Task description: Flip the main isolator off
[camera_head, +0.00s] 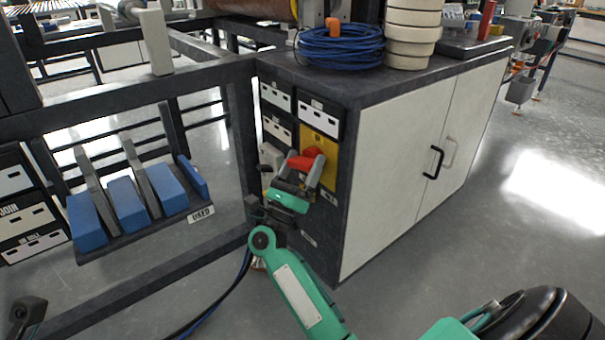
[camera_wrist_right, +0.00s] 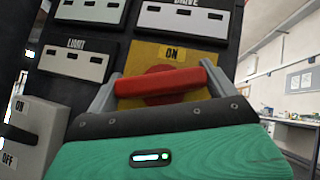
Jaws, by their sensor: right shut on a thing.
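The main isolator has a yellow plate (camera_head: 321,146) on the dark end panel of the cabinet, with a red handle (camera_head: 305,161). In the right wrist view the yellow plate (camera_wrist_right: 196,57) reads "ON" at its top, and the red handle (camera_wrist_right: 165,82) lies across in front of a red round part. My right gripper (camera_head: 303,167) is at the isolator, its two grey fingers at either side of the red handle. It is shut on the handle, and it also shows in the right wrist view (camera_wrist_right: 157,88).
Label panels (camera_head: 277,96) sit above and left of the isolator. A grey ON/OFF switch (camera_wrist_right: 33,130) is at the lower left in the wrist view. Coiled blue cable (camera_head: 340,52) and cream rolls (camera_head: 412,32) stand on the cabinet. A "USED" rack (camera_head: 150,232) is left. Floor right is clear.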

